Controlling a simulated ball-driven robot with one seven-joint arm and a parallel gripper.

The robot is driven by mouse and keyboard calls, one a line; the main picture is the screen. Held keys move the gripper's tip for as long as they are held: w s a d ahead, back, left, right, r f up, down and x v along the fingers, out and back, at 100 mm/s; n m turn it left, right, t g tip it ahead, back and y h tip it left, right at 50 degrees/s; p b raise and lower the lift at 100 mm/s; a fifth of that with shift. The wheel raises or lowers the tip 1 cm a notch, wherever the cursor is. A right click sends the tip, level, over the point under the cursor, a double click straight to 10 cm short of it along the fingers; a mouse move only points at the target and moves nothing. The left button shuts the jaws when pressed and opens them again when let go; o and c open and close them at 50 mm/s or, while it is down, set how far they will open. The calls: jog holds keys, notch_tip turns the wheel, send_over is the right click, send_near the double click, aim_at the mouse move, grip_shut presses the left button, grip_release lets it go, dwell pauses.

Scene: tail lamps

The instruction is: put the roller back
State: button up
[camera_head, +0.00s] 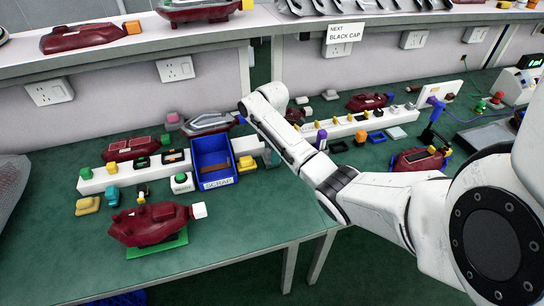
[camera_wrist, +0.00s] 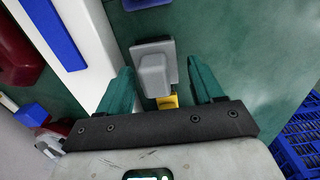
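No roller can be picked out for certain. I see no grip on either. In the head view my arm reaches left over the bench, and the gripper is largely hidden behind it.
A blue SCRAP bin (camera_head: 215,183) stands left of my arm. A dark red lamp (camera_head: 150,224) sits on a green pad near the front edge. White strips with small parts run along the bench. A shelf (camera_head: 215,42) is above. A blue crate (camera_wrist: 301,140) shows in the wrist view.

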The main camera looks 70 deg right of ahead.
notch_tip(320, 180, up, 9)
jog(key=shift+d+r, duration=0.1)
dwell(0.4)
